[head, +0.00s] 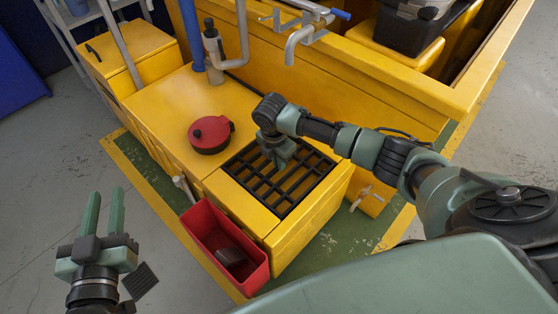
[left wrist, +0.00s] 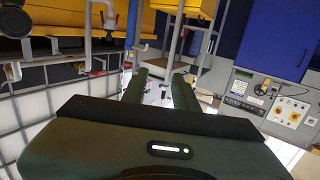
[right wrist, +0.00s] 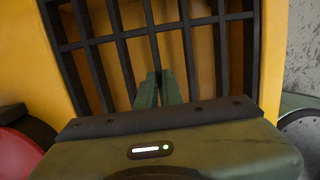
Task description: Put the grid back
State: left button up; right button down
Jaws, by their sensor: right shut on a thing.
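The black grid (head: 284,214) lies over the top of the yellow box at the centre of the head view, roughly level. I cannot tell whether it sits fully down in its opening. My right gripper (head: 281,167) points down at the grid's middle and is shut on one of its bars. In the right wrist view the closed fingers (right wrist: 159,76) meet a bar of the grid (right wrist: 93,42), with yellow surface showing through the gaps. My left gripper (head: 104,192) is open and empty, off to the left over the floor.
A red round lid (head: 210,133) lies on the yellow top left of the grid. A red bin (head: 222,243) with a dark object inside hangs at the box's front. A bottle (head: 213,50) and pipes stand behind. The yellow machine wall (head: 370,85) rises behind the grid.

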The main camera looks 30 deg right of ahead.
jog(key=c, duration=1.5)
grip_release()
